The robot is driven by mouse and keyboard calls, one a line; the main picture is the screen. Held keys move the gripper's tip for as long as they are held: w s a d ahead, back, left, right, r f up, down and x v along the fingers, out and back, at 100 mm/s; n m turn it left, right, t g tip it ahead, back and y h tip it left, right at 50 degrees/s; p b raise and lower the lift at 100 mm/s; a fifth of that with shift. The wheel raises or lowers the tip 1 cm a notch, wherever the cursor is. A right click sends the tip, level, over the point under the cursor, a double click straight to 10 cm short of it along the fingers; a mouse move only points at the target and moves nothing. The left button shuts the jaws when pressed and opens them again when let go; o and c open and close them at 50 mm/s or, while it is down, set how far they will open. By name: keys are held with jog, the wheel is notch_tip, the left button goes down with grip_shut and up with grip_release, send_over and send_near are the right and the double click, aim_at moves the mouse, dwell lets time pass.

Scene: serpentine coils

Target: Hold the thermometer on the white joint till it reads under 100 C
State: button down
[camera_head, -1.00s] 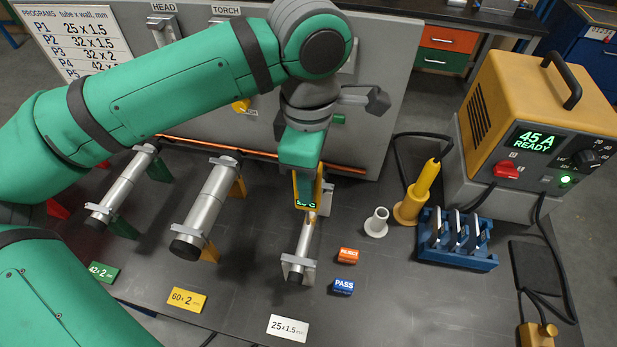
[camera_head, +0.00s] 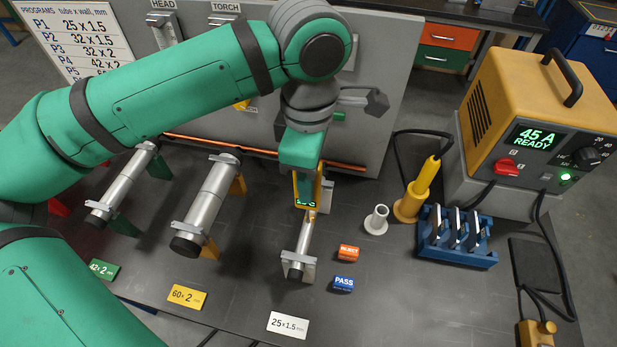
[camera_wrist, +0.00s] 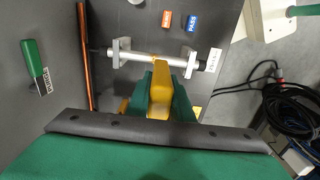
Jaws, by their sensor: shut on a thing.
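My gripper (camera_head: 306,182) is shut on the yellow thermometer (camera_wrist: 160,95), which sits between the two green fingers in the wrist view. Its small green-lit display (camera_head: 307,203) faces the head camera, but the digits are too small and cut off to read. The thermometer points down at the thin grey 25 x 1.5 tube (camera_head: 304,238), held in clamps at both ends. In the wrist view its tip is at the middle of this tube (camera_wrist: 142,57); I cannot tell whether it touches. The white joint is not distinct here.
Two thicker tubes (camera_head: 207,205) (camera_head: 124,187) lie to the left.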

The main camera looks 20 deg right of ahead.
jog(key=shift+f, duration=0.3)
dwell(0.5)
dwell(1.5)
jog(key=shift+r, duration=3.05)
